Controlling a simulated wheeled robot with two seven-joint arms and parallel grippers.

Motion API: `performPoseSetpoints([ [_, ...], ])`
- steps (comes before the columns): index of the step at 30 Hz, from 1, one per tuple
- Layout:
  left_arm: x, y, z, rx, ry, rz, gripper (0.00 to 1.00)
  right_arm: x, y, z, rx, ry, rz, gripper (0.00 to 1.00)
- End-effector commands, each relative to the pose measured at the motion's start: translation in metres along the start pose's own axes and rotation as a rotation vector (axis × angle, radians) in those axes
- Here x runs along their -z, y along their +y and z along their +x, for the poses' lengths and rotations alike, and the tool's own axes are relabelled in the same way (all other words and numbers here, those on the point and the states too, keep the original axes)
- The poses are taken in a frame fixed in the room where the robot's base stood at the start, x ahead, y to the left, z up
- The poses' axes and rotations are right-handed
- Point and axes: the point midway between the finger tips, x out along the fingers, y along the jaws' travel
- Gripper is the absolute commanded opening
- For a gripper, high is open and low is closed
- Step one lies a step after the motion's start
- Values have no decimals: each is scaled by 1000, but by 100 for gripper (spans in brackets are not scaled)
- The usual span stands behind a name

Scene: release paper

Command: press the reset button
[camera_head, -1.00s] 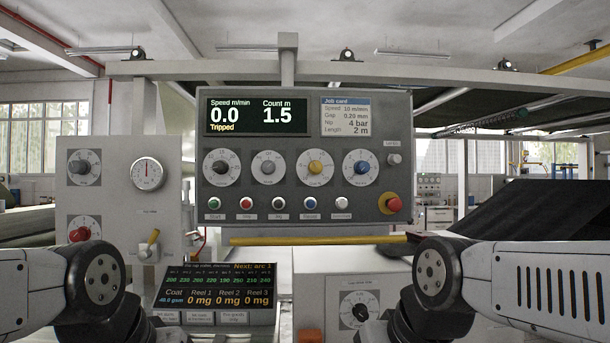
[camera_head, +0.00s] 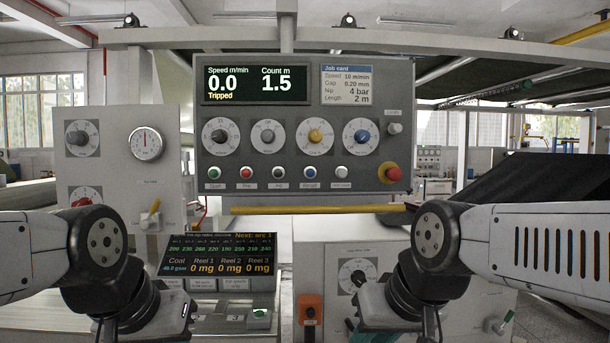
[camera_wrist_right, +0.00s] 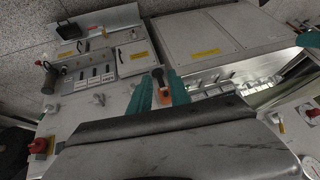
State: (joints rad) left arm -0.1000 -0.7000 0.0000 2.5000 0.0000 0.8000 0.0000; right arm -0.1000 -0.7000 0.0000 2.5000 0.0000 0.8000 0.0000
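The grey control panel (camera_head: 302,112) faces me at upper centre. My right gripper shows in the right wrist view as two teal fingers set apart (camera_wrist_right: 160,90). Both grippers are well below the panel, touching no button.
A red emergency knob (camera_head: 394,173) sits at the panel's lower right. A yellow bar (camera_head: 320,209) runs below the panel. A tilted screen (camera_head: 218,254) and an orange switch box (camera_head: 309,309) are lower down. A left cabinet (camera_head: 112,150) carries dials. The space before the panel is clear.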

Motion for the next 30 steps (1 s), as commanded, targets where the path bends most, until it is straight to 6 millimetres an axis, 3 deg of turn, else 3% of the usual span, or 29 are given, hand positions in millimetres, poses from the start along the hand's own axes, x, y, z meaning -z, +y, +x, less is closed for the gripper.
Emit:
performPoseSetpoints([
  [1, 0, 0, 0, 0, 0, 0, 0, 0, 0, 0, 0, 0, 0, 11],
  [3, 0, 0, 0, 0, 0, 0, 0, 0, 0, 0, 0, 0, 0, 0],
  [30, 0, 0, 0, 0, 0, 0, 0, 0, 0, 0, 0, 0, 0, 0],
])
